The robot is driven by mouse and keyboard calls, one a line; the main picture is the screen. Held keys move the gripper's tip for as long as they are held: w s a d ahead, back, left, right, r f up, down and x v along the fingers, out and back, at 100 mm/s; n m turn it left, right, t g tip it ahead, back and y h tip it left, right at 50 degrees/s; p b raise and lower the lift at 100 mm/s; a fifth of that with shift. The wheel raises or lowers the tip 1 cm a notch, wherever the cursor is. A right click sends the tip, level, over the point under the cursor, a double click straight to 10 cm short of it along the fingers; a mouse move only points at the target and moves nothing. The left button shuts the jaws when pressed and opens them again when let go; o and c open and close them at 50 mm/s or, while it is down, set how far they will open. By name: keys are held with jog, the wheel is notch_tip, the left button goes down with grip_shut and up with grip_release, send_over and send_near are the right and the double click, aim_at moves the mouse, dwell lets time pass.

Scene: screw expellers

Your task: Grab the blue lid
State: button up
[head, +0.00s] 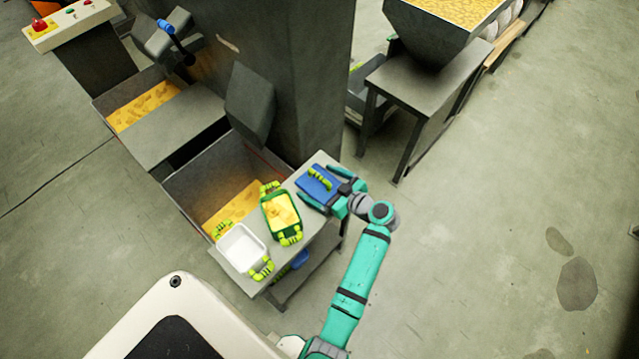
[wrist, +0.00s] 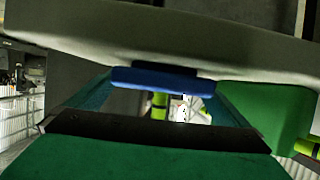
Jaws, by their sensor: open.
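The blue lid (head: 307,186) lies at the right end of a small grey table, with a yellow-green handle (head: 320,180) on top. My gripper (head: 318,186) is open, with one finger on either side of the lid. In the wrist view the lid's blue edge (wrist: 155,79) shows between my two teal fingers (wrist: 160,92), with its handle (wrist: 160,104) beyond. The picture there looks upside down, with the table slab above. I cannot tell whether either finger touches the lid.
A green container with yellow contents (head: 283,214) and a white tray (head: 242,248) share the table (head: 290,254). The green container also shows in the wrist view (wrist: 268,115). A dark machine column (head: 305,80) stands behind, with a bin of yellow material (head: 185,190) at left. Open floor lies right.

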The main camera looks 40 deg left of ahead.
jog(key=c, duration=1.1)
jog(key=shift+r, duration=0.1)
